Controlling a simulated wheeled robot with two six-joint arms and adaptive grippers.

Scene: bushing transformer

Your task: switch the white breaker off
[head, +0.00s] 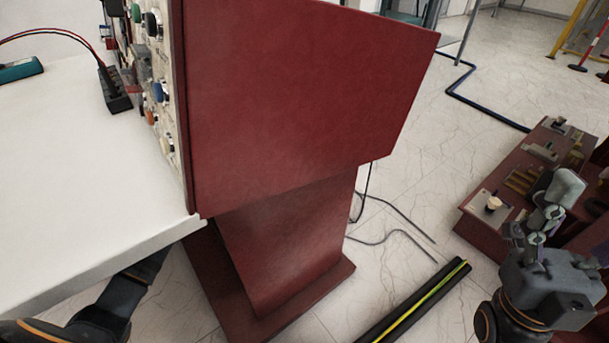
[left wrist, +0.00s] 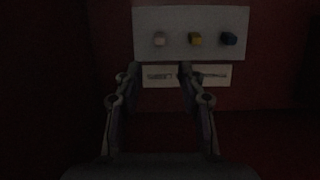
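In the dark left wrist view, a pale plate (left wrist: 178,15) carries the white breaker (left wrist: 159,39) on the left, a yellow one (left wrist: 195,38) in the middle and a blue one (left wrist: 229,39) on the right. My left gripper (left wrist: 158,75) is open and empty, with its fingertips below the white breaker in the picture. The gap to the plate is hard to judge. In the head view the left gripper and these breakers are hidden. My right gripper (head: 563,190) is at the right; whether its fingers are apart is unclear.
A red cabinet (head: 290,90) with a control panel on its left side stands beside a white table (head: 80,170). A meter (head: 20,70) and a black device (head: 115,92) lie there. A low red unit (head: 515,185) stands at right. A yellow-striped black strip (head: 420,300) lies on the floor.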

